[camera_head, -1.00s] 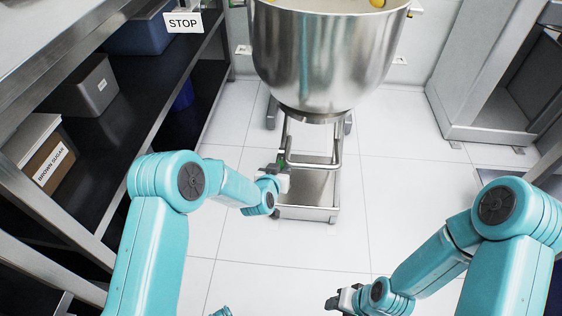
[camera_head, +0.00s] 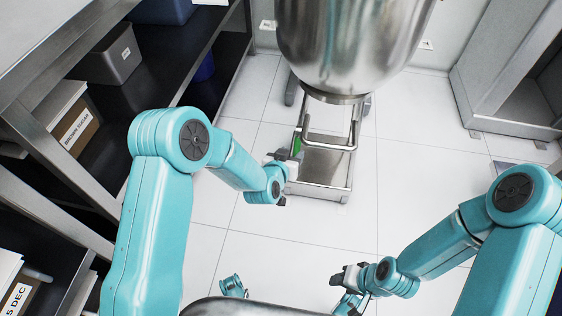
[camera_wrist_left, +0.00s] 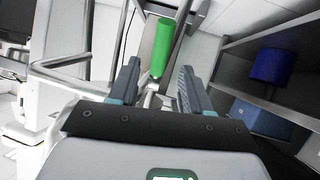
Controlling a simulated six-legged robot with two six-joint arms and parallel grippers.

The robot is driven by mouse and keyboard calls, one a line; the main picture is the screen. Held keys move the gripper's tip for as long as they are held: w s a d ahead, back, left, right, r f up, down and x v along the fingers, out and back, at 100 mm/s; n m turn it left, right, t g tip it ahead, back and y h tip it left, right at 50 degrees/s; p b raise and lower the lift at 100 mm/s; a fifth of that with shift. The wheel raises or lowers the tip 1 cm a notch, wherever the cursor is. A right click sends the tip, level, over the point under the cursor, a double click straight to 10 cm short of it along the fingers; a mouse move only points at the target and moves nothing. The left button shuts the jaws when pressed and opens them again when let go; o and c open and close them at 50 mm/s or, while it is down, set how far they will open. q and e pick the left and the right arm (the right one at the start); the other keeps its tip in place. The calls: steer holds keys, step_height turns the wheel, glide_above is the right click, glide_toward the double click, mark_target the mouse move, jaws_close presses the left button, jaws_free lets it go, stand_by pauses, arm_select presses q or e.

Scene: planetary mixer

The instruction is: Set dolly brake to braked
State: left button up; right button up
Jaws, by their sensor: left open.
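The dolly (camera_head: 323,168) is a low metal frame on the floor under a large steel mixing bowl (camera_head: 352,40). A green brake lever (camera_head: 296,146) shows at the dolly's left side. In the left wrist view the green lever (camera_wrist_left: 163,46) lies ahead of the fingers, roughly in line with the gap between them. My left gripper (camera_head: 287,163) is at the dolly's left side, close to the lever. In the wrist view its fingers (camera_wrist_left: 157,85) are apart with nothing held. My right gripper (camera_head: 340,280) hangs low over the floor at the front right; its fingers are unclear.
A steel shelf unit (camera_head: 150,75) with bins and boxes stands on the left, close to my left arm. A grey cabinet (camera_head: 510,70) stands at the back right. The white tiled floor (camera_head: 410,150) right of the dolly is clear. A blue container (camera_wrist_left: 272,66) shows in the wrist view.

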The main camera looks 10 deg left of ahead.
arm_select(q)
steer(key=p+v, duration=0.2)
steer(key=v, duration=0.8)
arm_select(e)
steer(key=shift+s+a+r, duration=0.15)
steer(key=shift+r, duration=0.45)
steer(key=shift+s+a+r, duration=0.1)
steer(key=shift+r, duration=0.45)
